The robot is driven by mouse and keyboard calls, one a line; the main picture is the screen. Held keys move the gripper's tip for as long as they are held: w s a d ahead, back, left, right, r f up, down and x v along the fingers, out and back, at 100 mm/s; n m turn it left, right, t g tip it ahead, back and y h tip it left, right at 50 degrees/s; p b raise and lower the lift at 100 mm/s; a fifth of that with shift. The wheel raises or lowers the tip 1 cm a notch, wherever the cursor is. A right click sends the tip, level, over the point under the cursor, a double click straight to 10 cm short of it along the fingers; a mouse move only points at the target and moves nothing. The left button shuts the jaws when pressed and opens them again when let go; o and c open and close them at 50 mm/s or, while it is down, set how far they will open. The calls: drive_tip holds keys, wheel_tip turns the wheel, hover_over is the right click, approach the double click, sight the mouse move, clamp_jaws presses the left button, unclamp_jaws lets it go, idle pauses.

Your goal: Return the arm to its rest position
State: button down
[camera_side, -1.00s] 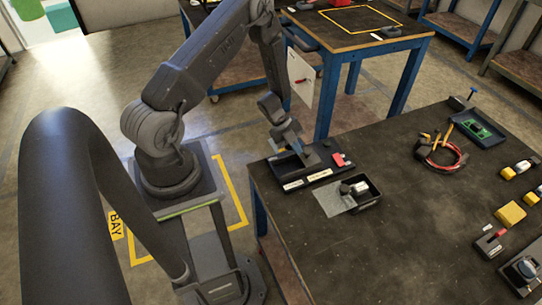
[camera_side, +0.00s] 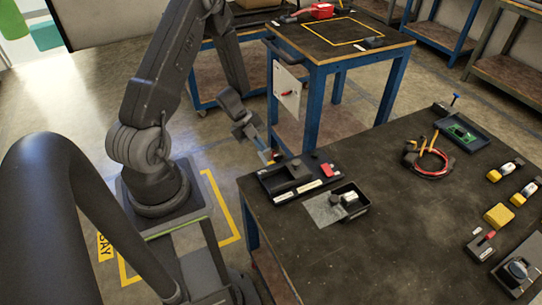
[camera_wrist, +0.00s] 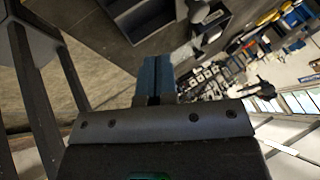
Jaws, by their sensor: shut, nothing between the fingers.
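My gripper (camera_side: 272,158) is shut and empty. In the side view it hangs just off the near left corner of the dark workbench, above and beside a black tray (camera_side: 270,186). In the wrist view the closed blue fingers (camera_wrist: 154,76) show at the middle, with the bench top and trays beyond them. My arm rises from its base at the left of the side view, and its upper part runs out of the top of the picture.
The black tray holds a dark block and a red piece (camera_side: 327,170). A smaller black bin (camera_side: 350,208) with a white item stands beside it. Red-handled pliers (camera_side: 432,166), a green board in a tray (camera_side: 462,132) and a yellow block (camera_side: 499,215) lie farther right. A blue-legged table (camera_side: 340,58) stands behind.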

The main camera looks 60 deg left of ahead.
drive_tip(key=w+d+r+n+t+y, duration=0.1)
drive_tip(key=w+r+n+y, duration=0.15)
drive_tip(key=r, duration=0.55)
drive_tip(key=w+r+n+t+y, duration=0.2)
drive_tip(key=r+n+y, duration=0.2)
drive_tip(key=r, duration=0.4)
drive_tip(key=w+d+r+n+t+y, duration=0.1)
drive_tip(key=w+r+n+y, duration=0.2)
drive_tip(key=r, duration=0.4)
drive_tip(key=s+d+r+n+g+h, duration=0.1)
drive_tip(key=s+d+r+n+h, duration=0.1)
drive_tip(key=s+d+r+n, duration=0.3)
drive_tip(key=s+d+r+n+g+h, duration=0.1)
drive_tip(key=s+d+r+n, duration=0.3)
drive_tip(key=s+d, duration=0.9)
drive_tip(key=shift+r+n+g+h, duration=0.35)
drive_tip(key=shift+g, duration=0.15)
drive_tip(key=shift+w, duration=0.1)
